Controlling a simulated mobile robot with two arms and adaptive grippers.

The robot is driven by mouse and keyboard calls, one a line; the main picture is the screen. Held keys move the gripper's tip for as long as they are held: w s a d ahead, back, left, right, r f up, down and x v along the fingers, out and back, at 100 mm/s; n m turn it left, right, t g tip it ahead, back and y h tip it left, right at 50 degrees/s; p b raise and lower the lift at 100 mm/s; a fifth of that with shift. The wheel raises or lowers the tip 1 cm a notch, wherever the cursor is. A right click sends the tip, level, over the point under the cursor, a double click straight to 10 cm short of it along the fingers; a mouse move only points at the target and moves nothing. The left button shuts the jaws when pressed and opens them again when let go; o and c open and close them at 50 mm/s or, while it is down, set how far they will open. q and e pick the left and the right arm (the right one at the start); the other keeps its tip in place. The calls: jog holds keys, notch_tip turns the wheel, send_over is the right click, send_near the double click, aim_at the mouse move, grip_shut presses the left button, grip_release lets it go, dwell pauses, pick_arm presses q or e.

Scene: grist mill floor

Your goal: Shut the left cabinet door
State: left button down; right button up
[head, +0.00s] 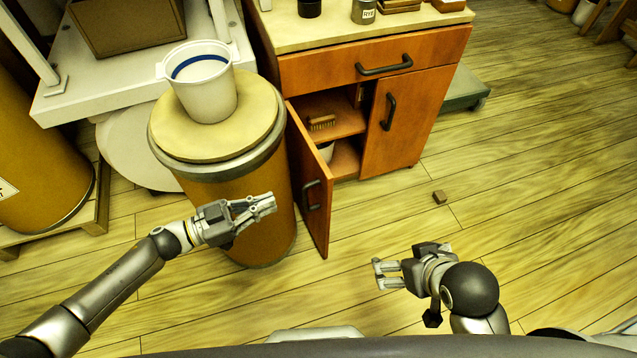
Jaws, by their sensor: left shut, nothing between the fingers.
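The left cabinet door (317,222) of the orange-brown wooden cabinet (330,73) stands open, swung out toward me from its left edge. Its dark handle (311,195) shows on the face turned to the left. Inside the opening I see a shelf with a brush (322,122), and a pale container below, partly hidden by the door. The right door (407,120) and the drawer above are shut. My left gripper (272,203) is shut and empty, in front of the drum and left of the open door, apart from its handle. My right gripper (378,275) is open and empty, right of the door's lower end.
A brown drum (232,192) with a wooden lid and a white bucket (203,85) stands close left of the door. A small brown block (439,197) lies on the floor. Jars stand on the cabinet top. The floor in front and right is mostly clear.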

aim_at(325, 182)
pick_arm(q)
jog(key=b+x, duration=0.1)
jog(key=x, duration=0.9)
jog(key=shift+w+d+b, duration=0.1)
jog(key=shift+d+b, duration=0.15)
jog(key=shift+b, duration=0.1)
jog(key=shift+w+d, duration=0.2)
jog(key=shift+d, duration=0.4)
pick_arm(e)
jog(key=w+a+r+t+y, duration=0.1)
jog(key=w+a+r+t, duration=0.2)
jog(key=w+r+t, duration=0.2)
jog(key=shift+w+r+t, duration=0.25)
jog(key=shift+w+t, duration=0.05)
jog(key=shift+w, duration=1.55)
